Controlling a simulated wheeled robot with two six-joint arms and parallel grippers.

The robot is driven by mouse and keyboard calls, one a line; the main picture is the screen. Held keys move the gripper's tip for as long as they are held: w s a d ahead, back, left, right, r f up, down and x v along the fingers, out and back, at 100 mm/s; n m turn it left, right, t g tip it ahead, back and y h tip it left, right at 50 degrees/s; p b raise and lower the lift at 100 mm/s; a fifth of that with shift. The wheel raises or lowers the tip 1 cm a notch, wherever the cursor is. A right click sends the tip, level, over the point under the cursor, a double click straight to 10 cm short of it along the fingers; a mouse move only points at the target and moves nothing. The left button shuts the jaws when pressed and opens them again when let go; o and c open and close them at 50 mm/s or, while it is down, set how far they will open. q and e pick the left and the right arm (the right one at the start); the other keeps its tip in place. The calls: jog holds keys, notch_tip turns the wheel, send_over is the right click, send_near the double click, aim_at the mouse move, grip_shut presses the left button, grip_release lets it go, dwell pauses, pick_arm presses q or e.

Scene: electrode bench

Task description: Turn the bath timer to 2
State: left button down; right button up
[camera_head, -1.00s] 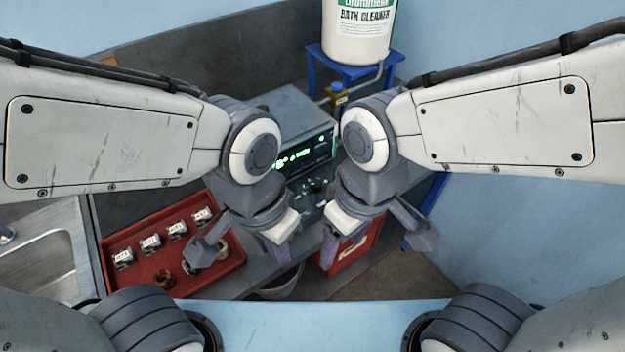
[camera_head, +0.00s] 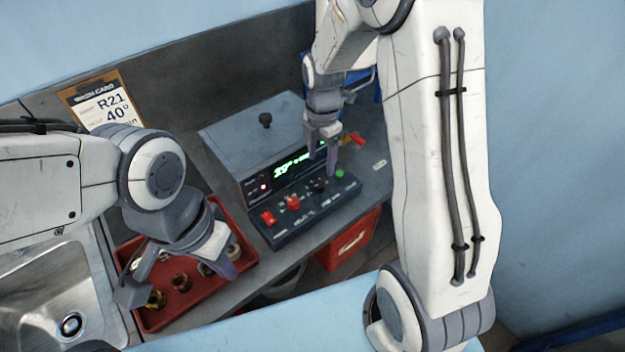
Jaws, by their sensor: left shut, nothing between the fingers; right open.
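The bath is a grey box (camera_head: 255,130) with a green lit display (camera_head: 285,168) whose digits are too small to read surely. Its black control panel (camera_head: 300,222) in front carries two red switches (camera_head: 268,217), a black knob (camera_head: 319,186) and a green button (camera_head: 340,173). I cannot tell which control is the timer or read its marks. My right gripper (camera_head: 322,165) is open, its fingers pointing down just above the black knob; contact cannot be told. My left gripper (camera_head: 228,268) is shut and empty over the red tray (camera_head: 160,318).
The tray holds several small parts, partly hidden by my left arm. A steel sink (camera_head: 40,270) is at the left. A clipboard card (camera_head: 105,103) reading R21 and 40° leans at the back. A red bin (camera_head: 348,243) stands below the bench front. A small white tag (camera_head: 380,164) lies right of the panel.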

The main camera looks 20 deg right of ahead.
aim_at(320, 184)
notch_tip(320, 184, down, 9)
jog(key=shift+p, duration=0.85)
grip_shut()
jog(key=shift+a, duration=0.4)
jog(key=shift+d, duration=0.25)
